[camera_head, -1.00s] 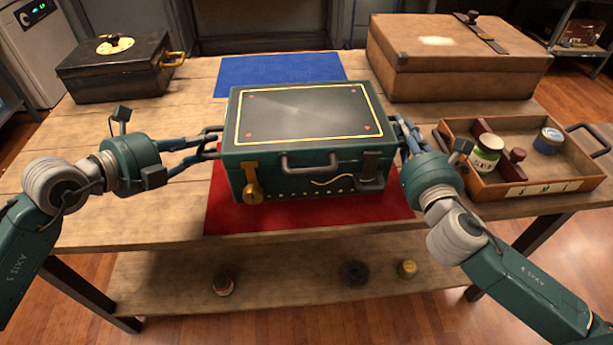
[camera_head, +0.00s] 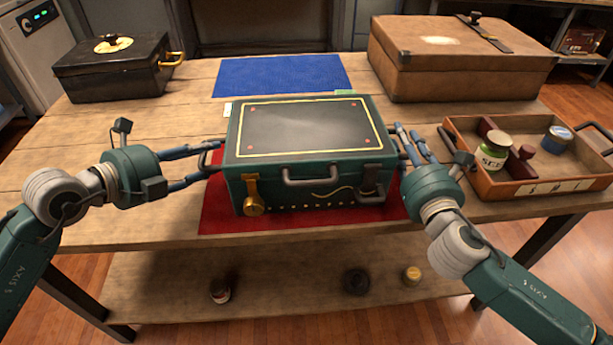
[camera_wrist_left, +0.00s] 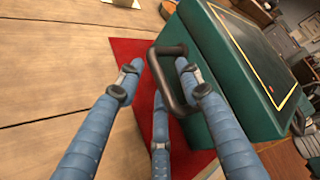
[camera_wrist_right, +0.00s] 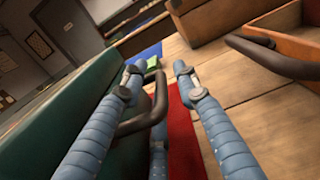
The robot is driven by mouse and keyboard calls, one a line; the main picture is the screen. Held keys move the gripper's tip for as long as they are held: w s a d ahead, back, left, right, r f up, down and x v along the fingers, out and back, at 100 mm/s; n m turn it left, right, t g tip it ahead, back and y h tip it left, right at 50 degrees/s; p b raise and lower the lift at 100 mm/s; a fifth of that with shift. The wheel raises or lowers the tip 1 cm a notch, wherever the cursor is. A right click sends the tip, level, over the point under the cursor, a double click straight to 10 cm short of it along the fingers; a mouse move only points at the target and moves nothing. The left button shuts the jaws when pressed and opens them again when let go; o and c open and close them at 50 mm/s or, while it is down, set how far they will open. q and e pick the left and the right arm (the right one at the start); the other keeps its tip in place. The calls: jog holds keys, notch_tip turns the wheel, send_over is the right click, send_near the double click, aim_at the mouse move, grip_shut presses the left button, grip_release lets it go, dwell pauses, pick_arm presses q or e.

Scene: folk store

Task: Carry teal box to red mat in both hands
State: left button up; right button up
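The teal box (camera_head: 300,185), with a dark lid and yellow border, sits upright over the red mat (camera_head: 220,215) and appears to rest on it. Red shows at its front and both sides. My left gripper (camera_head: 218,156) is at the box's left side handle. In the left wrist view its fingers are spread, with the dark handle (camera_wrist_left: 163,80) between them. My right gripper (camera_head: 402,140) is at the right side handle. In the right wrist view its fingers are also apart, with the handle (camera_wrist_right: 158,100) between them. The box hides the middle of the mat.
A blue mat (camera_head: 280,75) lies behind the box. A black case (camera_head: 110,75) stands back left, a brown suitcase (camera_head: 455,70) back right. A wooden tray (camera_head: 560,186) with jars is at the right. Table is clear left of the box.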

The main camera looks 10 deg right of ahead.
jog(key=shift+a, duration=0.1)
jog(key=shift+s, duration=0.5)
pick_arm(q)
jog(key=v, duration=1.2)
pick_arm(e)
jog(key=s, duration=1.1)
jog(key=shift+a, duration=0.1)
pick_arm(q)
jog(key=shift+a, duration=0.1)
